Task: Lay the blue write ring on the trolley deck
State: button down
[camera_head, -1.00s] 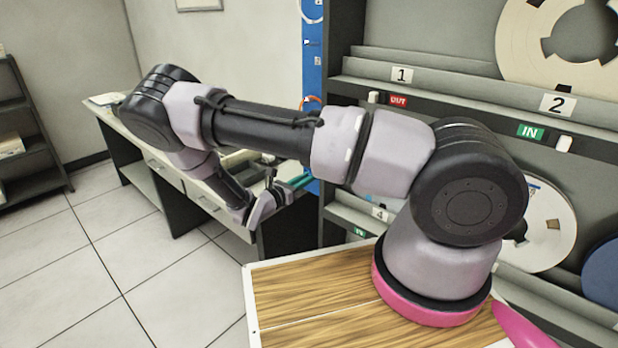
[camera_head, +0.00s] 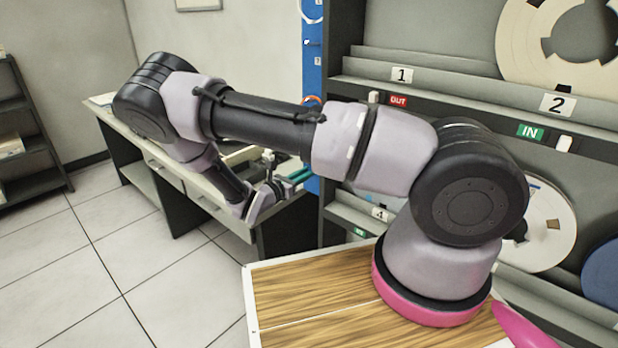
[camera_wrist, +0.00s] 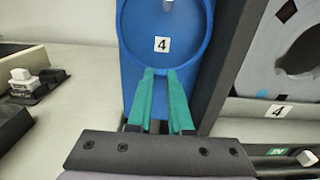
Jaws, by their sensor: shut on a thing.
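The blue write ring (camera_wrist: 131,57) shows in the wrist view against the blue board (camera_wrist: 135,95), around a label marked 4. A metal peg shows inside the top of the ring. My gripper (camera_wrist: 160,72) has green fingers shut on the ring's lower rim. In the head view my gripper (camera_head: 299,175) is at the board's lower part, and the ring there is too small or hidden to make out. The wood-grained trolley deck (camera_head: 300,295) with a white edge lies under my arm's base, and its visible left part is bare.
A dark shelf rack (camera_head: 450,100) with numbered slots and large reels stands to the right of the board. A desk (camera_head: 165,165) with drawers runs behind and below my forearm. The tiled floor at left is clear.

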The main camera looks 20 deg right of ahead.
jog(key=v, duration=1.2)
dwell(0.6)
